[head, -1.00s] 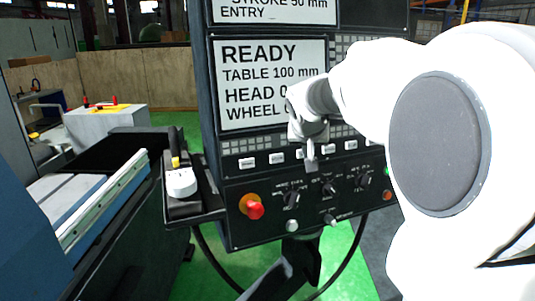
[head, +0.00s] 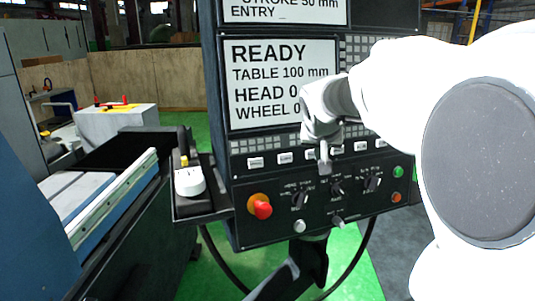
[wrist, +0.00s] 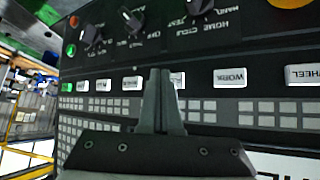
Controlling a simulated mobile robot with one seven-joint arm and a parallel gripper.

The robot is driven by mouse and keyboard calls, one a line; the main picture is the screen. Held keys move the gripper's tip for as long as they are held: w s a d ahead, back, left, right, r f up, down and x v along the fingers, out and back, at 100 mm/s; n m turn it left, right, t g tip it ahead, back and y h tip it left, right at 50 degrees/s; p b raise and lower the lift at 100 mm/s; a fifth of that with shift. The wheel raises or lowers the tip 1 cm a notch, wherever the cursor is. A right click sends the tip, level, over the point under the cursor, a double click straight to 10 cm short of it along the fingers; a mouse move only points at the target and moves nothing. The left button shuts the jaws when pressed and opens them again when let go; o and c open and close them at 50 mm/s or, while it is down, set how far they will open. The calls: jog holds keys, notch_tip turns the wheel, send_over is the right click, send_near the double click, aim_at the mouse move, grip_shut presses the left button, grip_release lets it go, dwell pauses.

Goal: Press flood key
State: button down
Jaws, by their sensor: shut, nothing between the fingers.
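A row of small white keys runs below the screen on the black control panel (head: 240,195). In the wrist view the panel appears upside down. There I read a WORK key (wrist: 230,78) and a WHEEL key (wrist: 304,75). A third key (wrist: 179,80) beside WORK is partly hidden behind my fingers. The labels of the keys further left are too small to read, so I cannot tell which is the flood key. My gripper (head: 325,168) is shut and empty, its tips in front of the panel near the key row. I cannot tell whether they touch it.
A red emergency knob (head: 261,208) sits at the panel's lower left. Several rotary switches (head: 300,199) lie just below the keys. Green (head: 398,172) and orange (head: 397,197) buttons are at the right. A white dial unit (head: 189,181) stands on the left side shelf.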

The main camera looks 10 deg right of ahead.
jog(key=s, duration=0.3)
jog(key=s+r, duration=0.1)
jog(key=s, duration=0.1)
jog(key=shift+d, duration=0.3)
dwell(0.4)
jog(key=s+a+f+n+y, duration=0.1)
jog(key=s+a+f, duration=0.2)
jog(key=s, duration=0.4)
jog(key=s+a+f+n+g+y, duration=0.1)
jog(key=s+a+f+n, duration=0.1)
jog(key=s+a, duration=0.4)
jog(key=s+a+f+n+g+y, duration=0.1)
jog(key=s+a+f, duration=0.3)
jog(key=s, duration=0.6)
jog(key=shift+a+n+y, duration=0.3)
jog(key=shift+a+y, duration=0.2)
jog(key=shift+a, duration=0.05)
